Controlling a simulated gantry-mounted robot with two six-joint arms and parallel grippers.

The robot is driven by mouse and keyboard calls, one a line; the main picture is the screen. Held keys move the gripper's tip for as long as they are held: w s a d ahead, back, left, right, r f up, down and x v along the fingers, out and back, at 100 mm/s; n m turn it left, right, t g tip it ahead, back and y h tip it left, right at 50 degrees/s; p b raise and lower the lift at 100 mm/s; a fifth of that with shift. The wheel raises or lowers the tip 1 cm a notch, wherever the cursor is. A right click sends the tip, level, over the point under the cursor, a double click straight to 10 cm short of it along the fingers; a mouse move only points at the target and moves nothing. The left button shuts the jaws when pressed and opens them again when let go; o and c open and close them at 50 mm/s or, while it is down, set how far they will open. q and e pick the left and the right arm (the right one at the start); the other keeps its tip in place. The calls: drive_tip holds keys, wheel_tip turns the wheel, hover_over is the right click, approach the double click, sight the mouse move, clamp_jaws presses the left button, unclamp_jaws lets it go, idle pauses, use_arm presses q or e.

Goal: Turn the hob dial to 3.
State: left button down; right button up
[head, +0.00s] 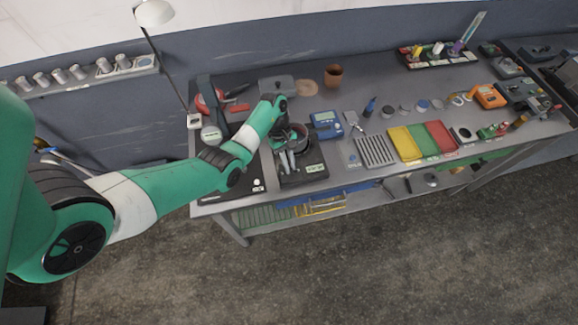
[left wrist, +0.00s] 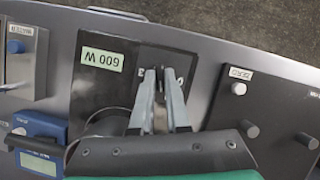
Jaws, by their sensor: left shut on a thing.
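The hob is a black plate with a "600 W" label (left wrist: 101,62) in the left wrist view, where it appears upside down. In the head view the hob (head: 316,168) sits near the front edge of the bench. My left gripper (left wrist: 160,72) points down at the hob's front strip, beside the label. Its fingers are shut on the hob dial, which is mostly hidden between them. Part of the dial's markings shows beside the fingers, but I cannot read the setting. The same gripper shows in the head view (head: 288,160). My right gripper is out of view.
A blue meter (head: 326,124) stands right of the hob, with a slotted metal tray (head: 375,151) beyond it. In the left wrist view, a dark panel with knobs (left wrist: 270,110) lies to the right. The bench's front edge is close to the fingers.

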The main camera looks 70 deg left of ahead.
use_arm(q)
drive_tip(key=m+g+b, duration=0.1)
drive_tip(key=m+b, duration=0.1)
drive_tip(key=m, duration=0.1)
drive_tip(key=shift+w+f+b, duration=0.1)
drive_tip(key=shift+f+b, duration=0.05)
drive_tip(key=shift+b, duration=0.25)
drive_tip(key=shift+m+g+b, duration=0.3)
drive_tip(key=shift+m+b, duration=0.4)
drive_tip(key=shift+r, duration=0.2)
drive_tip(key=c, duration=0.9)
unclamp_jaws()
